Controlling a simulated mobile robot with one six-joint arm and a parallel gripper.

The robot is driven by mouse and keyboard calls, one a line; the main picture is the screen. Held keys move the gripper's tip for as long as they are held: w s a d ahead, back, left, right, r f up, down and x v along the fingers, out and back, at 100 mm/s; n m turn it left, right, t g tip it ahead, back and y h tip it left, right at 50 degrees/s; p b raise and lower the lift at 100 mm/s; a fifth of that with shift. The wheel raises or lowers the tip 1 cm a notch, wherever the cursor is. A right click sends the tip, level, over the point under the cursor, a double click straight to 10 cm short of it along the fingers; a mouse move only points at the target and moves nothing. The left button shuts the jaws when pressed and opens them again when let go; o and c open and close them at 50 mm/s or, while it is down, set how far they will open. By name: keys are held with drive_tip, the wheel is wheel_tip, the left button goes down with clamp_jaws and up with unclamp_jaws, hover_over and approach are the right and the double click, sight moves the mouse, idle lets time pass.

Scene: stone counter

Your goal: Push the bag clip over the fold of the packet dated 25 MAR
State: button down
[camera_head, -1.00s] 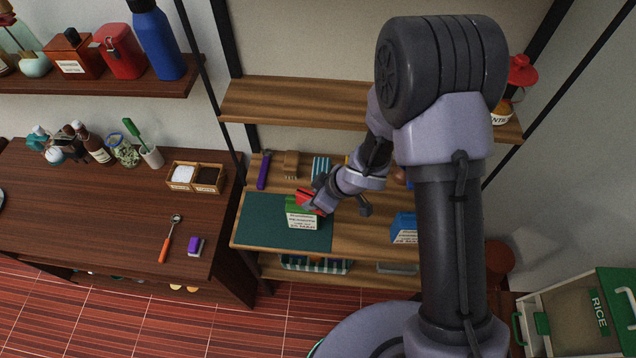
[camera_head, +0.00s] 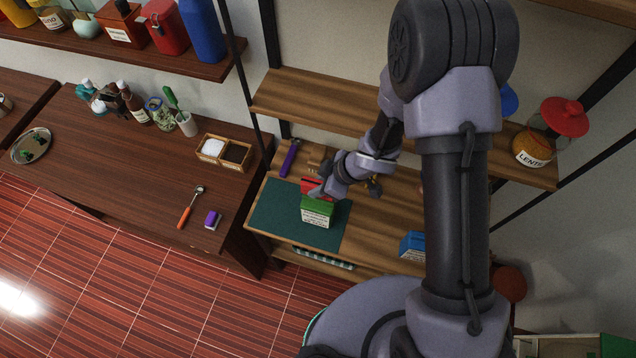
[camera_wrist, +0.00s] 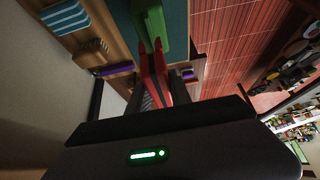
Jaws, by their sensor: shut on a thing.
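A packet with a green top (camera_head: 318,205) and a white printed front stands on the dark green mat (camera_head: 275,212). The print is too small to read the date. My gripper (camera_head: 320,187) is shut on a red bag clip (camera_head: 311,183) at the packet's far side. In the wrist view the red clip (camera_wrist: 155,75) points away from the jaws, its two prong tips on either side of the near end of the packet's green edge (camera_wrist: 151,22). I cannot tell how far the prongs overlap the fold. The fingers partly hide the clip.
A blue packet (camera_head: 413,246) stands on the wooden shelf to the right. A purple-handled tool (camera_head: 290,158) and a brown brush (camera_head: 320,157) lie behind the mat. An upper shelf (camera_head: 330,108) crosses behind my arm. The mat's left part is clear.

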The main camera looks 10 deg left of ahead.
sight(318, 199)
drive_tip(key=shift+f+b, duration=2.1)
drive_tip(key=shift+f, duration=1.25)
drive_tip(key=c, duration=1.1)
unclamp_jaws()
drive_tip(key=p+v, duration=0.6)
drive_tip(key=v, duration=1.1)
drive_tip(key=shift+r, duration=0.2)
